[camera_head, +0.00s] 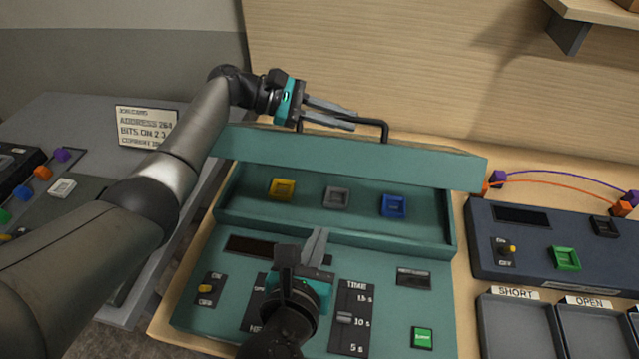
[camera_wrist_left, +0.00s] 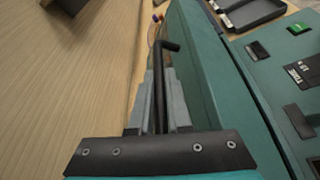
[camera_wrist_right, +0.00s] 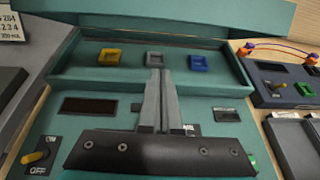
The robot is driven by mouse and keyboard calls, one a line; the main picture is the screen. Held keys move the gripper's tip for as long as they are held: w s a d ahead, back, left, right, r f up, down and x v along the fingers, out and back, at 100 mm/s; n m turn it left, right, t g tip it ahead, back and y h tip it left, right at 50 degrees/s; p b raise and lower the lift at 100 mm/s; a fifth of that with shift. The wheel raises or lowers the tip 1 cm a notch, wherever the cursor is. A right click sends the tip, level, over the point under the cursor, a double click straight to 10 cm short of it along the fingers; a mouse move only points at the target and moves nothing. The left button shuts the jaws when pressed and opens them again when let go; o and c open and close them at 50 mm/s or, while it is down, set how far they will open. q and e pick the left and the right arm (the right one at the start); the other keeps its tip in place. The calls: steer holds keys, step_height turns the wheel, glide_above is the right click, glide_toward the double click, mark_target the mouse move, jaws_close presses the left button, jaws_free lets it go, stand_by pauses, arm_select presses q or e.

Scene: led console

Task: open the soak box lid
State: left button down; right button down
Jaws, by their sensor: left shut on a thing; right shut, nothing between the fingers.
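The soak box is a teal console whose teal lid (camera_head: 340,154) stands raised along its back edge. Under it, the open compartment shows a yellow socket (camera_head: 282,189), a grey socket (camera_head: 336,197) and a blue socket (camera_head: 393,206). My left gripper (camera_head: 332,112) is shut on the black bar handle (camera_head: 385,128) on top of the lid; the left wrist view shows the bar (camera_wrist_left: 158,90) between the fingers. My right gripper (camera_head: 317,245) is shut and empty, above the console's front panel. In the right wrist view its fingertips (camera_wrist_right: 155,75) point toward the grey socket. It hides part of the panel.
The panel has a yellow toggle (camera_head: 206,289), a time slider (camera_head: 344,319) and a green button (camera_head: 423,338). A dark blue console (camera_head: 540,240) with wires and grey trays (camera_head: 520,325) stand at right. A sign (camera_head: 146,127) stands left; a wooden wall (camera_head: 400,60) rises behind.

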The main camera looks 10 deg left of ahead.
steer(key=w+a, duration=0.1)
steer(key=w, duration=0.9)
steer(key=shift+w+a+r+y, duration=0.25)
steer(key=shift+a+r+y, duration=0.15)
